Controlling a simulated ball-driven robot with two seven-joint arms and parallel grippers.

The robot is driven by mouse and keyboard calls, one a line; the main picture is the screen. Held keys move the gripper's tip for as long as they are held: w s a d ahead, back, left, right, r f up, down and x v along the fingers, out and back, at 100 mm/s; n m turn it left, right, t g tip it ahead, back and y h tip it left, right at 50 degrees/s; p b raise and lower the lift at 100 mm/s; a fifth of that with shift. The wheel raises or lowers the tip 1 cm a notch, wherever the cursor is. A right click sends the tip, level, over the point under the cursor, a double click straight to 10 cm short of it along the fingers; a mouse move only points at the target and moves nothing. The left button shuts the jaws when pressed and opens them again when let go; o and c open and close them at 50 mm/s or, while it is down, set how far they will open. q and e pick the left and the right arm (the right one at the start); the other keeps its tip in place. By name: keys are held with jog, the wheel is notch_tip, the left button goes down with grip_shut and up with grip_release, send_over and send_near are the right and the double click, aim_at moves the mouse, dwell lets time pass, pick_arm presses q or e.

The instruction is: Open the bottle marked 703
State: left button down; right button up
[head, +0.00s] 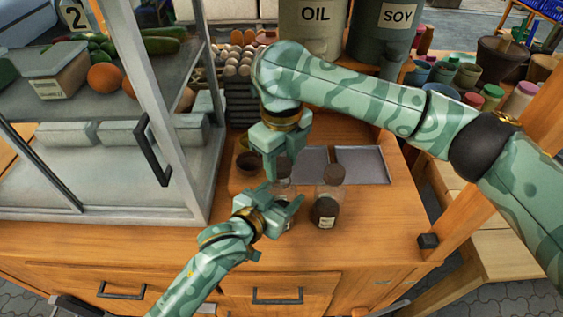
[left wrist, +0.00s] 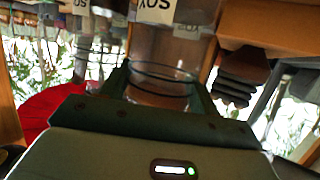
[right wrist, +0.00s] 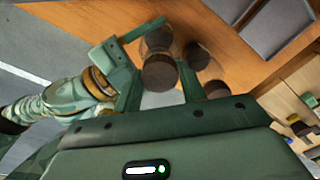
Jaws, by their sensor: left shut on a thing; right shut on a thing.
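A clear glass bottle (head: 284,189) stands on the wooden counter. My left gripper (head: 285,198) is shut around its body; the glass (left wrist: 163,88) shows between the fingers in the left wrist view. My right gripper (head: 281,170) comes from above and is shut on the bottle's dark round cap (right wrist: 160,72). Whether the cap is seated or loosened cannot be told. A second bottle (head: 327,208), with dark contents, a brown cap and a pale label, stands just to the right. The number 703 cannot be read on any bottle here.
Other dark round tops (right wrist: 195,55) show close beside the held cap. A dark small pot (head: 248,161) stands to the left. Grey trays (head: 362,165) lie behind on the right. A glass display case (head: 170,120) rises at the left; OIL and SOY containers (head: 383,30) stand behind.

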aim_at(282, 164)
jog(key=shift+r, duration=0.15)
jog(key=shift+r, duration=1.95)
pick_arm(q)
jog(key=shift+c, duration=1.4)
grip_release()
